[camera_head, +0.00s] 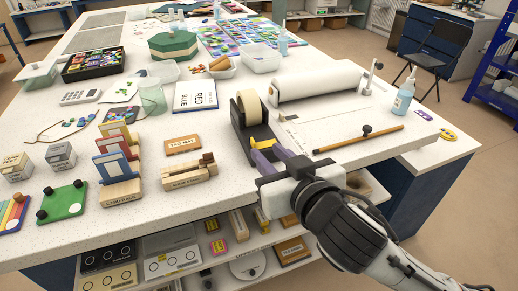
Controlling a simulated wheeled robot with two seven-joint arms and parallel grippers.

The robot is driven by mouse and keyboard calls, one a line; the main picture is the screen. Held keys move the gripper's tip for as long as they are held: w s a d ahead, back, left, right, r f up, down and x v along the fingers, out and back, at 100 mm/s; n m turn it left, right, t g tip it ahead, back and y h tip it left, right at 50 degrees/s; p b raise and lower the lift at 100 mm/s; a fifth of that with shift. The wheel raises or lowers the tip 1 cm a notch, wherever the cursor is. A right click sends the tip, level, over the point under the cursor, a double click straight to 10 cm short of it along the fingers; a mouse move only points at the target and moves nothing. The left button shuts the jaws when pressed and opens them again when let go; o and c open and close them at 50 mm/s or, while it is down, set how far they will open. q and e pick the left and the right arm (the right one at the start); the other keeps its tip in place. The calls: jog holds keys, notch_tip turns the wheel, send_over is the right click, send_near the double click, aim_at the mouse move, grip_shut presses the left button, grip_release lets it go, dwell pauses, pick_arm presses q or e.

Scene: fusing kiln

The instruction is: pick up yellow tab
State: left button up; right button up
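A small yellow piece (261,143) shows at the front end of the black tape dispenser (240,128), just beyond my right fingertips. Its lower part is partly hidden by the fingers. A yellow oval tab (449,135) lies flat at the right side of the table, well away from the gripper. My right gripper (268,152) reaches in from the lower right, low over the table front. Its two purple fingers are apart, and I see nothing held between them. Whether they touch the yellow piece I cannot tell. My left gripper is not in view.
A wooden stick (358,139) and a white roll (320,83) lie right of the dispenser. Wooden blocks (189,175) and a card rack (118,170) stand to the left. A spray bottle (403,97) stands at the right. Shelves with boxes (172,258) are below the tabletop.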

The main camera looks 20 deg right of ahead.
aim_at(256, 145)
jog(key=shift+x, duration=1.25)
jog(key=shift+f+p+x, duration=0.15)
jog(key=shift+x, duration=1.3)
jog(key=shift+f+p+x, duration=0.15)
jog(key=shift+f+x, duration=0.05)
jog(key=shift+x, duration=1.3)
jog(key=shift+s, duration=0.15)
grip_shut()
